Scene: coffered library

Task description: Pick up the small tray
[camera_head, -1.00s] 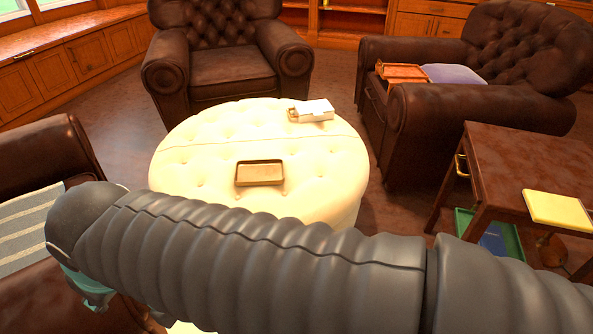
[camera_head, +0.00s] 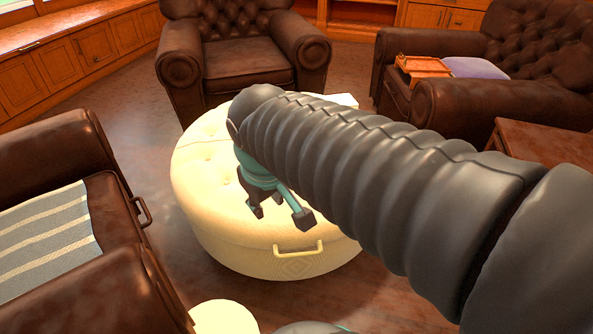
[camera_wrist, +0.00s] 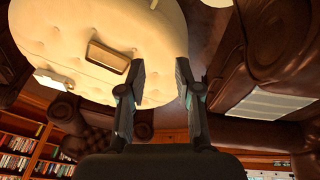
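The small tray (camera_wrist: 108,57), rectangular with a dark brown rim, lies on the cream tufted ottoman (camera_head: 205,190) in the wrist view. In the head view my arm hides the tray. My gripper (camera_head: 280,214) is over the front part of the ottoman, with its fingers spread. In the wrist view my gripper (camera_wrist: 160,92) is open, with nothing between its fingers. The tray there is to the upper left of the fingers, apart from them.
A white box (camera_head: 345,100) is on the ottoman's far side, partly hidden by my arm. An orange wooden tray (camera_head: 424,66) rests on the right armchair (camera_head: 470,100). Another armchair (camera_head: 235,60) stands behind. A left seat (camera_head: 120,215) has a striped cloth (camera_head: 45,240).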

